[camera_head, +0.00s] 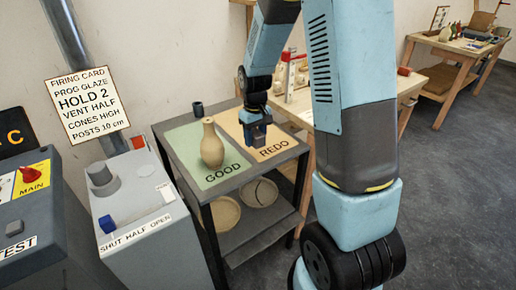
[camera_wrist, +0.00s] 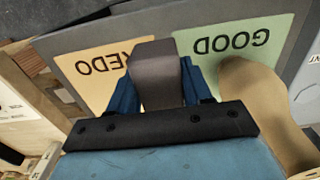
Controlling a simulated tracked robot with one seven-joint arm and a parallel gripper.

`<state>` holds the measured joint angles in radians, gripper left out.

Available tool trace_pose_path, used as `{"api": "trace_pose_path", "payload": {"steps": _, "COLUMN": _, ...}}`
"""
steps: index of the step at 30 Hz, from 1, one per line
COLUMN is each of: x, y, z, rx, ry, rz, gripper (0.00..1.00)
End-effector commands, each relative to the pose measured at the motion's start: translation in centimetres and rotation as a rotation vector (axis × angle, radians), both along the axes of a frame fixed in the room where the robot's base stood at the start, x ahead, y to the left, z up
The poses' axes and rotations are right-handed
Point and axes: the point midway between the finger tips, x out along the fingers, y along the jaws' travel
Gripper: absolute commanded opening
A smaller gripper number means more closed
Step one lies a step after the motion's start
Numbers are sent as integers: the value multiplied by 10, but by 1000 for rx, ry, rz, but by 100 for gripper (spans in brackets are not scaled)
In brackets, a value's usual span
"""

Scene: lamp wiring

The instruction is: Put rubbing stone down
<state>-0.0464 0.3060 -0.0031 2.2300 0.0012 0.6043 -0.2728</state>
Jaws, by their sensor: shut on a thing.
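The rubbing stone (camera_wrist: 155,68) is a dark grey block between the blue fingers of my gripper (camera_wrist: 160,90) in the wrist view. My gripper is shut on it. In the camera_head view my gripper (camera_head: 257,140) points down over the orange REDO panel (camera_head: 285,143) of the grey cart top. The stone is hard to make out there, and I cannot tell whether it touches the surface. The green GOOD panel (camera_head: 188,143) lies to the left.
A tan vase (camera_head: 212,150) stands on the GOOD panel, close left of my gripper. A small dark cup (camera_head: 197,108) stands at the back. Bowls (camera_head: 225,213) lie on the lower shelf. A grey control box (camera_head: 148,220) stands left of the cart. A wooden bench is behind my arm.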

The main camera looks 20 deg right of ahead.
Motion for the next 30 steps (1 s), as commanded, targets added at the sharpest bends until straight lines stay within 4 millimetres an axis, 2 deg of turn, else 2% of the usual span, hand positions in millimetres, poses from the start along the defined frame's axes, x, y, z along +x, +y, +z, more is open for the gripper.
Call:
{"api": "trace_pose_path", "payload": {"steps": 1, "x": 4, "y": -3, "z": -9, "rx": 1, "ry": 4, "rz": -1, "gripper": 0}}
{"api": "trace_pose_path", "payload": {"steps": 6, "x": 19, "y": -13, "z": -30, "rx": 0, "ry": 3, "rz": -1, "gripper": 0}}
{"api": "trace_pose_path", "payload": {"steps": 17, "x": 31, "y": -20, "z": -46, "rx": 1, "ry": 1, "rz": 0, "gripper": 0}}
{"api": "trace_pose_path", "payload": {"steps": 25, "x": 36, "y": -24, "z": -78, "rx": 0, "ry": 3, "rz": 0, "gripper": 0}}
{"api": "trace_pose_path", "payload": {"steps": 30, "x": 36, "y": -24, "z": -80, "rx": 0, "ry": 0, "rz": 0, "gripper": 0}}
